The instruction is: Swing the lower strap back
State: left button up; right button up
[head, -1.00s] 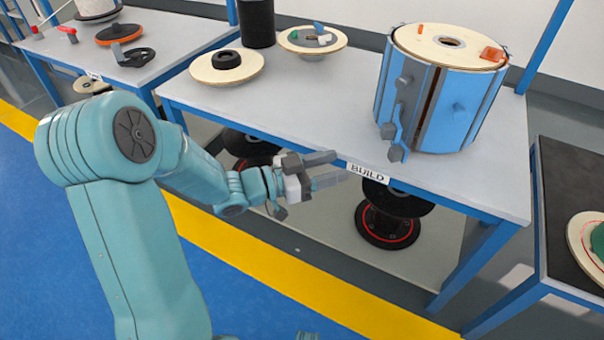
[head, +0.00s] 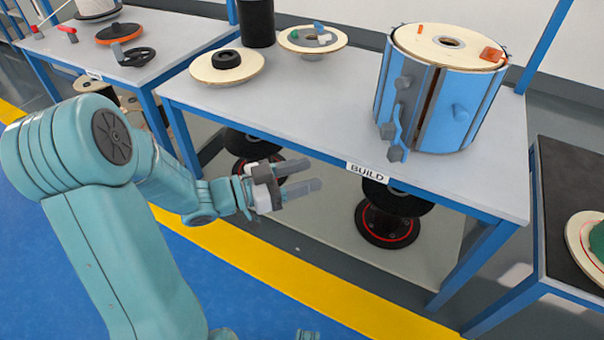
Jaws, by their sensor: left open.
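A blue drum (head: 457,105) with a pale wooden top stands upright on the table marked BUILD. A dark vertical gap runs down its front. Blue straps with grey end blocks sit left of the gap; the lower strap (head: 396,132) hangs along the drum's front-left side, its grey block (head: 398,153) near the table top. My left gripper (head: 311,175) is open and empty, in front of the table's front edge and left of the BUILD label, well apart from the drum and strap.
The BUILD table (head: 300,108) has a clear middle. Wooden discs (head: 228,72) and a black cylinder (head: 257,20) stand at its back left. Black reels (head: 388,222) are below it. A dark-topped table (head: 568,185) is at the right.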

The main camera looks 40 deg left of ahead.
dwell(0.3)
pick_arm(q)
jog(key=p+v, duration=0.4)
jog(key=v, duration=1.2)
jog(key=shift+s+a, duration=0.1)
jog(key=shift+s, duration=0.05)
